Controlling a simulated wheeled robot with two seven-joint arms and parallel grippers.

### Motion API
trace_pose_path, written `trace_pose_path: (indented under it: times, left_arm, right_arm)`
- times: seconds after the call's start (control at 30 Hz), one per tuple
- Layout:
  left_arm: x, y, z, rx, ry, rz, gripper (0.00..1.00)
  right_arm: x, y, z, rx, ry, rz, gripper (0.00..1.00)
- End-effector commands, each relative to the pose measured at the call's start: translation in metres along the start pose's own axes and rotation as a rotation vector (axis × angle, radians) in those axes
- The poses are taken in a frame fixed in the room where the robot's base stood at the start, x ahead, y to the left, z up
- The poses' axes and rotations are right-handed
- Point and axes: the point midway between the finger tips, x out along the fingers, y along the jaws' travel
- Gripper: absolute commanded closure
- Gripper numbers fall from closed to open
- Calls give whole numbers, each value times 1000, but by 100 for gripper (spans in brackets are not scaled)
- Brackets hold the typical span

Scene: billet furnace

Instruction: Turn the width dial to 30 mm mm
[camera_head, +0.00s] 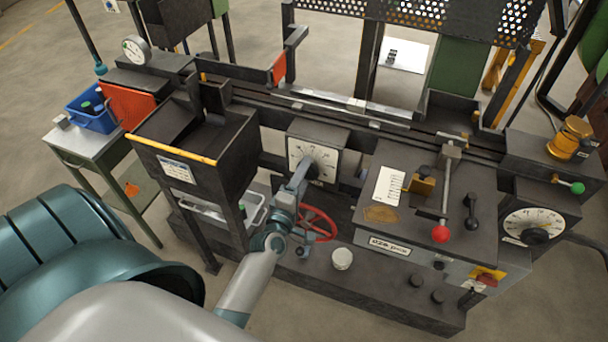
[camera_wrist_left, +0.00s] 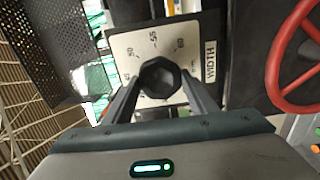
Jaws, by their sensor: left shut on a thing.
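The width dial is a pale square plate (camera_head: 303,153) on a dark box, left of the middle of the machine in the head view. In the left wrist view its face (camera_wrist_left: 134,48) shows the word WIDTH and marks near 50, 55 and 60. A black faceted knob (camera_wrist_left: 160,78) sits at its centre. My left gripper (camera_wrist_left: 158,92) is shut on this knob, one finger on each side. In the head view my left gripper (camera_head: 302,178) covers part of the dial. Which number the knob points to cannot be told. My right gripper is not in view.
A red handwheel (camera_head: 318,223) is close below the dial, beside my left gripper. A lever with a red ball (camera_head: 440,234) stands on the control desk to the right. Another dial (camera_head: 534,224) is at far right. A dark hopper (camera_head: 190,150) stands left.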

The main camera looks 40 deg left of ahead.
Motion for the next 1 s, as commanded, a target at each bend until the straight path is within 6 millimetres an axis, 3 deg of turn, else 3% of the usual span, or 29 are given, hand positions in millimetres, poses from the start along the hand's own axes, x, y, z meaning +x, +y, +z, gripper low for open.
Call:
trace_pose_path:
  times: [0.53,0.57,0.63,1.0]
  left_arm:
    - [-1,-2,1,-42,-2,-4,71]
    - [-1,-2,1,-42,-2,-4,43]
    - [-1,-2,1,-41,-2,-4,30]
    - [-2,-1,0,-39,-1,-1,30]
  right_arm:
    - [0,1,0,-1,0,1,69]
    - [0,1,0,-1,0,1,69]
    - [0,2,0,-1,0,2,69]
    - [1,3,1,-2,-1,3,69]
